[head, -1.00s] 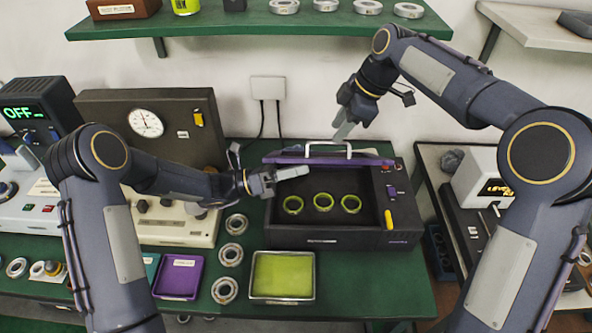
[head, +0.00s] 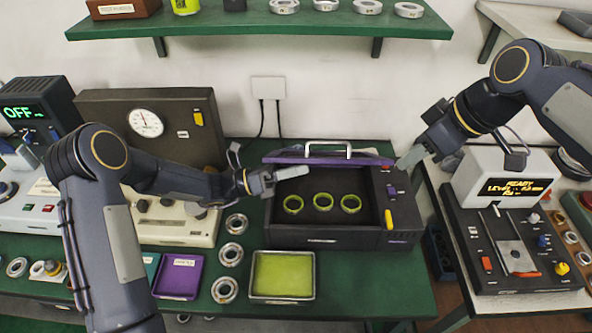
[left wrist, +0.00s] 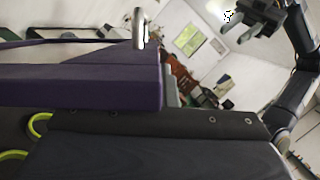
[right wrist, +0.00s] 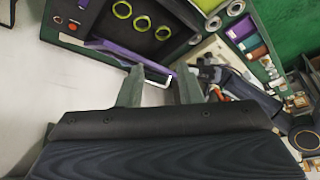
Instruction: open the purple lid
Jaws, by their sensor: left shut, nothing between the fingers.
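The purple lid (head: 285,158) stands raised at the back of a black box (head: 350,238), its white handle (head: 328,144) on top. Three yellow-green rings (head: 323,202) lie in the open box. The lid edge and handle also show close up in the left wrist view (left wrist: 80,88). My left gripper (head: 288,174) is shut and empty, at the box's left side just in front of the lid. My right gripper (head: 408,160) is open and empty, right of the lid and apart from it; its spread fingers show in the right wrist view (right wrist: 158,88).
A purple tray (head: 180,277), a tray with a yellow-green inside (head: 283,275) and several metal rings lie on the green table before the box. A gauge case (head: 145,123) stands left. A device with a lit screen (head: 508,190) stands right. A green shelf (head: 260,27) hangs above.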

